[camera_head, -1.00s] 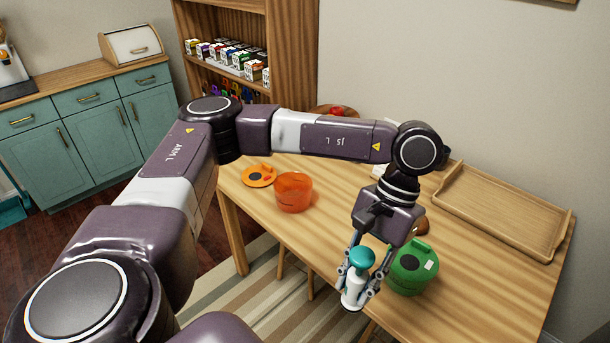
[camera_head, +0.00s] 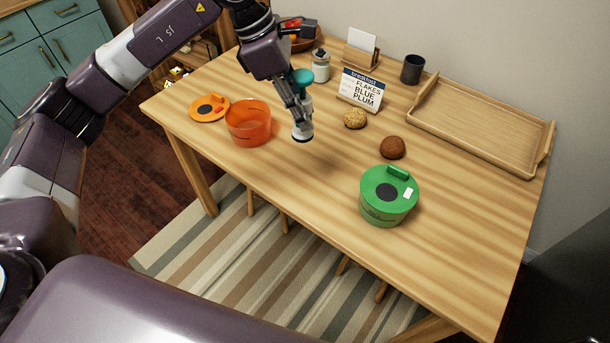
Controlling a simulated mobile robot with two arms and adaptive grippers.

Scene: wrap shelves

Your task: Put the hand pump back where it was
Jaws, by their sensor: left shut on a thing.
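The hand pump (camera_head: 302,131) is white with a teal top. My left gripper (camera_head: 298,105) is shut on it and holds it upright, apparently above the wooden table, to the right of an orange translucent container. The fingers hide part of the pump's body. My right gripper is not in view.
The orange container (camera_head: 249,128) stands open, its orange lid (camera_head: 209,107) beside it. The front middle is clear.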

